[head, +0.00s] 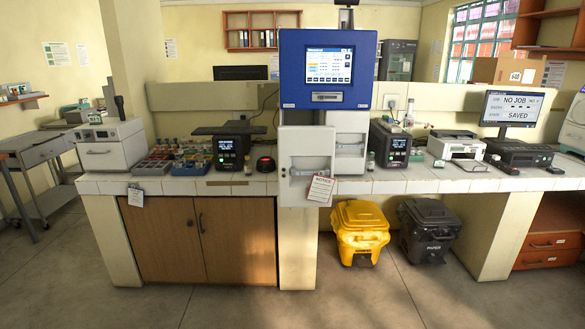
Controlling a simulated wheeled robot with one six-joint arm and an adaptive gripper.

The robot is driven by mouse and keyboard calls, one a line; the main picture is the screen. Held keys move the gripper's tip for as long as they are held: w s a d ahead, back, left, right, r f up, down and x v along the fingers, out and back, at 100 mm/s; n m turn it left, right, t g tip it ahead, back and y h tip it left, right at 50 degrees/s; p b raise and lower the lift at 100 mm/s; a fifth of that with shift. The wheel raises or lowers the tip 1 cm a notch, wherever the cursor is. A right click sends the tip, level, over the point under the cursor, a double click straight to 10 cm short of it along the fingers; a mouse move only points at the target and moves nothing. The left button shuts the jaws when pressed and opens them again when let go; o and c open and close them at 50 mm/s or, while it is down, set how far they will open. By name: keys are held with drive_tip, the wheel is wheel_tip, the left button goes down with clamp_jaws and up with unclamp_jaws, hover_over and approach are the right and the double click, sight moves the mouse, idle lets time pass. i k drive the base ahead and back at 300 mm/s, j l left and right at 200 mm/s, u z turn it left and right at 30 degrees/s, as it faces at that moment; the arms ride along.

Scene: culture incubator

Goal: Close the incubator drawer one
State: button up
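The incubator (288,75) stands at the middle of the counter, with a blue upper housing and a lit screen (330,65). Below the housing are white drawer fronts. The left drawer front (305,145) looks larger, lower and nearer than the right ones, so it appears pulled out. It has a recessed handle (303,172) near its lower part. The right drawer fronts (348,122) sit further back and look shut. I cannot read any drawer number, so I cannot tell which is drawer one. My gripper is not in view.
A notice sheet (320,190) hangs by the pulled-out drawer's lower right. The tiled counter (400,182) carries a black device (231,150), tube racks (153,167) and a printer (458,147). Yellow (361,228) and black (428,228) bins stand below. The floor in front is clear.

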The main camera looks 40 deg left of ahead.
sight(303, 151)
drive_tip(key=i+u, duration=0.45)
drive_tip(key=i+l+u, duration=0.1)
drive_tip(key=u, duration=0.3)
drive_tip(key=i+l+u, duration=0.25)
drive_tip(key=i+u, duration=0.2)
drive_tip(key=k, duration=0.05)
